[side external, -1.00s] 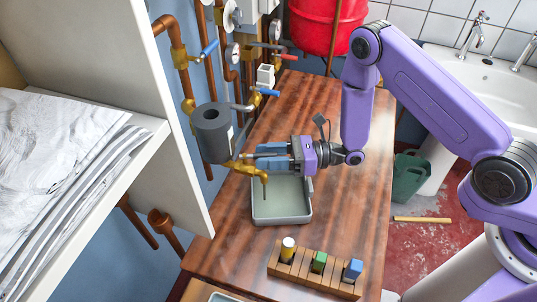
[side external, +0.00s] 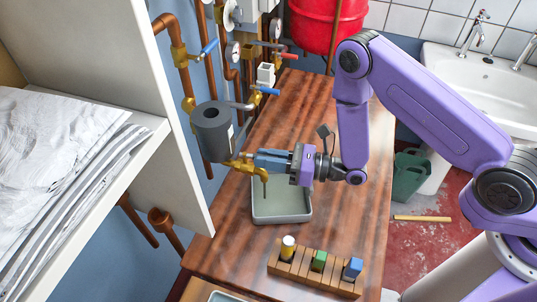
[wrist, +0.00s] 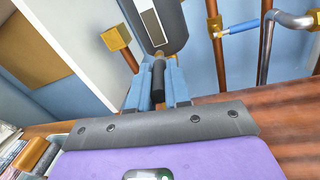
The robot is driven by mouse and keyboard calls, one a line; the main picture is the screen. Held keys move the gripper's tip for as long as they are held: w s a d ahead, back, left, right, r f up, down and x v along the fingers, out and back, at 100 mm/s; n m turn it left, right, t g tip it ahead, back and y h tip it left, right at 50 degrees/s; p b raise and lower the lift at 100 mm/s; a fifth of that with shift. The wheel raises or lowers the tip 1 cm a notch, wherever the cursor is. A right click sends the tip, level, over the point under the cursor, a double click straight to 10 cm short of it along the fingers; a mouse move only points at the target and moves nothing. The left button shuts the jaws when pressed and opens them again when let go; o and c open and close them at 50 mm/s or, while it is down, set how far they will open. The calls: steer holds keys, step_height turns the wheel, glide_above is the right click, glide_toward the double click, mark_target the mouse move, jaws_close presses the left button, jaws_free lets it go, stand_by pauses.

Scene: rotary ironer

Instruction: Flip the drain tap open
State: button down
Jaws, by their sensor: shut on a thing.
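The brass drain tap (side external: 242,167) sticks out below a dark grey cylinder, its spout pointing down over a shallow grey-green tray (side external: 282,217). My gripper (side external: 257,160) reaches in from the right, level with the tap. In the wrist view its two blue fingers (wrist: 158,92) are closed around the tap's black handle (wrist: 158,75). A little brass shows by the handle there. In the side view the fingers hide the handle, so its angle is hard to tell.
The grey cylinder (side external: 212,132) stands just above the tap. Pipes with blue-handled valves (side external: 265,91) run behind it. A white shelf with folded linen (side external: 60,140) is at the left. A wooden rack (side external: 315,272) with coloured pieces stands at the bench front. The bench's right side is clear.

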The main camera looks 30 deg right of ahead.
steer(key=shift+s+a+m+t+h, duration=0.15)
steer(key=shift+s+m+t+h, duration=0.05)
steer(key=shift+m+t+h, duration=0.3)
steer(key=shift+s+a+m+t+h, duration=0.15)
steer(key=shift+m+t+h, duration=0.25)
steer(key=shift+t, duration=0.2)
steer(key=c, duration=1.1)
jaws_free()
steer(key=shift+s+d+r, duration=0.6)
steer(key=shift+r, duration=0.55)
steer(key=shift+s+d+r, duration=0.6)
steer(key=shift+r, duration=0.6)
steer(key=shift+s+d+r, duration=0.6)
steer(key=shift+r, duration=0.55)
